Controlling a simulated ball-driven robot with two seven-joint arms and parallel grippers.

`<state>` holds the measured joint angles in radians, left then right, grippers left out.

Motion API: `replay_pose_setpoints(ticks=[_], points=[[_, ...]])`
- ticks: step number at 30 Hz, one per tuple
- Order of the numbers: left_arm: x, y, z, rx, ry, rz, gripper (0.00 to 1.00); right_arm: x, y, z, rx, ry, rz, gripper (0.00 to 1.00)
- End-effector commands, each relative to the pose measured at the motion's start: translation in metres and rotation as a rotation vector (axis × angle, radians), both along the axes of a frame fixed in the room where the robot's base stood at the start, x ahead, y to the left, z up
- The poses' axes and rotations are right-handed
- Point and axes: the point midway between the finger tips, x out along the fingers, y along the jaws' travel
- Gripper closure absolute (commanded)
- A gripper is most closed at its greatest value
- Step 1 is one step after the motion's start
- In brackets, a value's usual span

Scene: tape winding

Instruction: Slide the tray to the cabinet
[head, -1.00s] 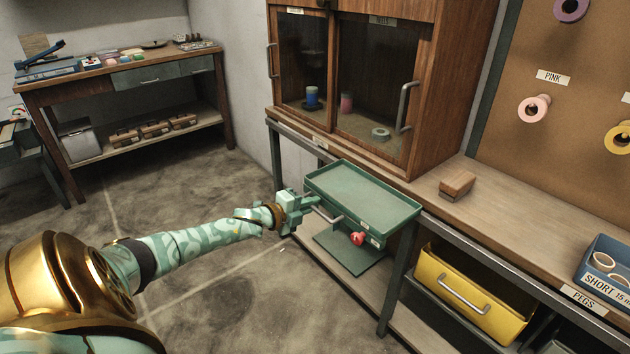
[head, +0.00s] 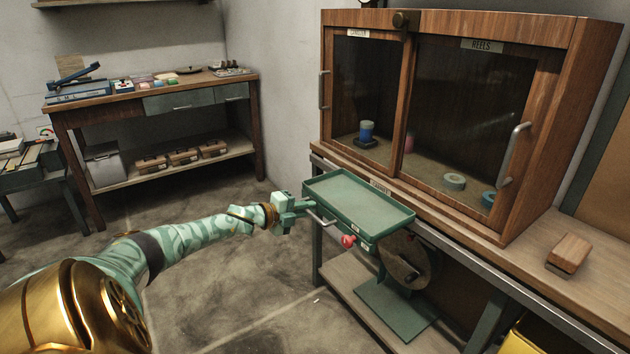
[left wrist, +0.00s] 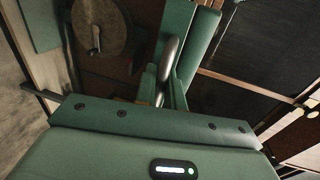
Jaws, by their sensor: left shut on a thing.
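The green tray (head: 365,203) is empty and stands at the bench's front edge, before the cabinet. It has a handle bar (head: 318,217) on its near left side and a red knob (head: 348,241) below. My left gripper (head: 304,205) is shut on the handle; the wrist view shows the fingers (left wrist: 163,88) around the metal bar (left wrist: 170,60). The wooden cabinet (head: 570,110) has two dark glass doors, both closed, with a blue reel (head: 367,130) and several other reels inside. My right gripper is not in view.
A wooden block (head: 569,252) lies on the bench (head: 530,272) right of the cabinet. A round disc (head: 408,258) and a green plate (head: 398,308) are under the tray. A second table (head: 130,100) with tools stands at the back left. The floor between is clear.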

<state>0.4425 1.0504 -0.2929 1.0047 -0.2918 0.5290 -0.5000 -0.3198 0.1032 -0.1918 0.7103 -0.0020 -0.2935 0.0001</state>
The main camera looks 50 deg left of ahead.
Motion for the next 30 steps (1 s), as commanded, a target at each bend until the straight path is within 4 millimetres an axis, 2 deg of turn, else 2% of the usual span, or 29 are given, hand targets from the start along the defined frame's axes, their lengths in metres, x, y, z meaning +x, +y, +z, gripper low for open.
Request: replay_pose_setpoints(ticks=[1, 16, 17, 26, 30], points=[[0.000, 0.003, -0.005, 0.002, 0.007, 0.002, 1.00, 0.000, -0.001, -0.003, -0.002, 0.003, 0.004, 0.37], [0.000, 0.011, 0.000, 0.005, 0.004, 0.006, 1.00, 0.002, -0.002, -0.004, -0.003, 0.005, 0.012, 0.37], [0.000, 0.011, 0.000, 0.005, 0.004, 0.006, 0.85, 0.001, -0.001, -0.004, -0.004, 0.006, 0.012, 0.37], [-0.001, 0.009, 0.001, 0.001, 0.001, 0.002, 0.85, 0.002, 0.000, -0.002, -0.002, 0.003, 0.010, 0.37], [-0.014, 0.010, 0.007, 0.001, 0.000, 0.001, 0.85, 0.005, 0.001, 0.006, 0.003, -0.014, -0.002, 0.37]])
